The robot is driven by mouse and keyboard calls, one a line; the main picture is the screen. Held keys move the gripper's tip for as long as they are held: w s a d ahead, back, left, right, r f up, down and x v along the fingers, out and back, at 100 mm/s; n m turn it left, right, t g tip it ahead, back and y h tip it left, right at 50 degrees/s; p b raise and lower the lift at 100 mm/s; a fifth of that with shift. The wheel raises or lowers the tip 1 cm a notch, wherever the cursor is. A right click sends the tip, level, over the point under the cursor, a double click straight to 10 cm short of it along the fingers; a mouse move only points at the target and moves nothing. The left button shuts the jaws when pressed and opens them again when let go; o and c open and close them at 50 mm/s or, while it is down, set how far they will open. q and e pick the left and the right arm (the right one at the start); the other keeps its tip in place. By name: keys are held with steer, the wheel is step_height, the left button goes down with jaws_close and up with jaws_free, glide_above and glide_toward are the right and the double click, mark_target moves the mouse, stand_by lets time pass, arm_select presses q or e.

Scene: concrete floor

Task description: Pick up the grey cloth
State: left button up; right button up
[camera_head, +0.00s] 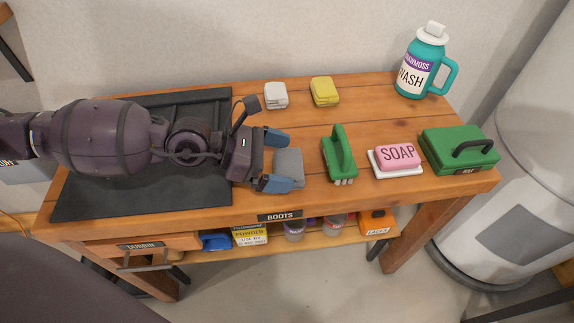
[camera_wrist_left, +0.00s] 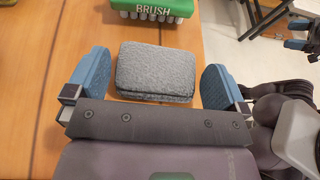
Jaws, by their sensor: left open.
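The grey cloth (camera_head: 289,166) lies folded on the wooden table. It also shows in the left wrist view (camera_wrist_left: 156,70). My left gripper (camera_head: 279,160) is open, with its blue fingertips on either side of the cloth. In the left wrist view my left gripper (camera_wrist_left: 160,85) has the cloth between its fingers, with a gap visible on each side.
A green brush (camera_head: 341,155) stands just right of the cloth. Pink soap (camera_head: 398,155), a green box (camera_head: 458,152) and a teal wash jug (camera_head: 423,65) are further right. White (camera_head: 275,95) and yellow (camera_head: 324,91) folded cloths lie behind. A dark mat (camera_head: 100,191) is at left.

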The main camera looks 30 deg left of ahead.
mark_target(285, 163)
arm_select(q)
steer(key=shift+x, duration=1.55)
steer(key=shift+f, duration=0.1)
steer(key=shift+a, duration=0.1)
steer(key=c, duration=0.7)
